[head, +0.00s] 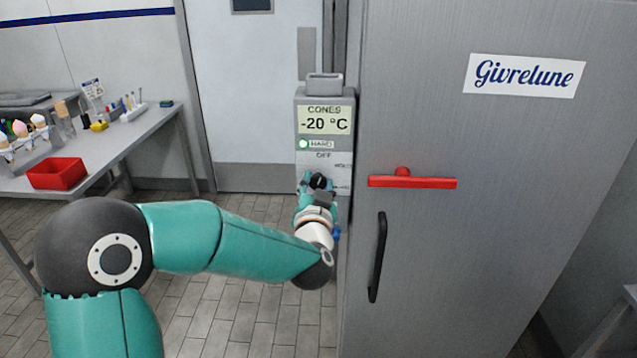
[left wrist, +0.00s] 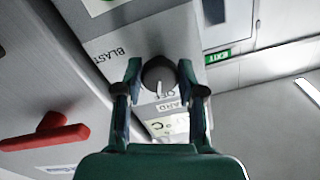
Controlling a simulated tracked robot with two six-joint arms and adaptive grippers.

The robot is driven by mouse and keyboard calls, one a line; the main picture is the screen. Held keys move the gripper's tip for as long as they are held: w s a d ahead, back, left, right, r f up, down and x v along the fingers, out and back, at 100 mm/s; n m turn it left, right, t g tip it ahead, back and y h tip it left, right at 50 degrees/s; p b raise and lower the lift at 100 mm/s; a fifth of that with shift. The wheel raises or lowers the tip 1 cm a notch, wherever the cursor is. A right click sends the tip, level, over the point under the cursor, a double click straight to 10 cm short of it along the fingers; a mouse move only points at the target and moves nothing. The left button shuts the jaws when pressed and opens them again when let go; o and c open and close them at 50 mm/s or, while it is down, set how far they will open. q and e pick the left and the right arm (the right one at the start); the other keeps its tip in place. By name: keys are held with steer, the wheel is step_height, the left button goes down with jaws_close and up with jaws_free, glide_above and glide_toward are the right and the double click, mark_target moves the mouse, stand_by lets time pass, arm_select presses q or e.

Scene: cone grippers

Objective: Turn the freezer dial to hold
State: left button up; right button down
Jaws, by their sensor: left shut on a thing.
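The freezer dial (left wrist: 157,74) is a dark round knob with a pale pointer line, on the front of the grey control box (head: 323,104). My left gripper (left wrist: 159,68) has a finger on each side of the dial and is shut on it. In the left wrist view the pointer line points down toward the OFF label (left wrist: 166,95). A BLAST label shows to the left of the dial there. My right gripper is not in view.
The box display (head: 325,120) reads -20 °C, with a green light (head: 303,144) beside HARD. The large freezer (head: 480,220) with a red handle (head: 412,182) stands close on the right. A bench (head: 120,140) with a red tray (head: 56,173) is at the left.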

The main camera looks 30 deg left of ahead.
arm_select(q)
steer(key=m+p, duration=0.1)
steer(key=m, duration=0.2)
steer(key=shift+d+m, duration=0.1)
steer(key=shift+m, duration=0.3)
steer(key=shift+m+p, duration=0.8)
steer(key=shift+m, duration=1.1)
steer(key=shift+f, duration=0.1)
steer(key=o, duration=1.1)
steer(key=shift+w, duration=0.1)
steer(key=shift+o, duration=0.2)
steer(key=v, duration=1.2)
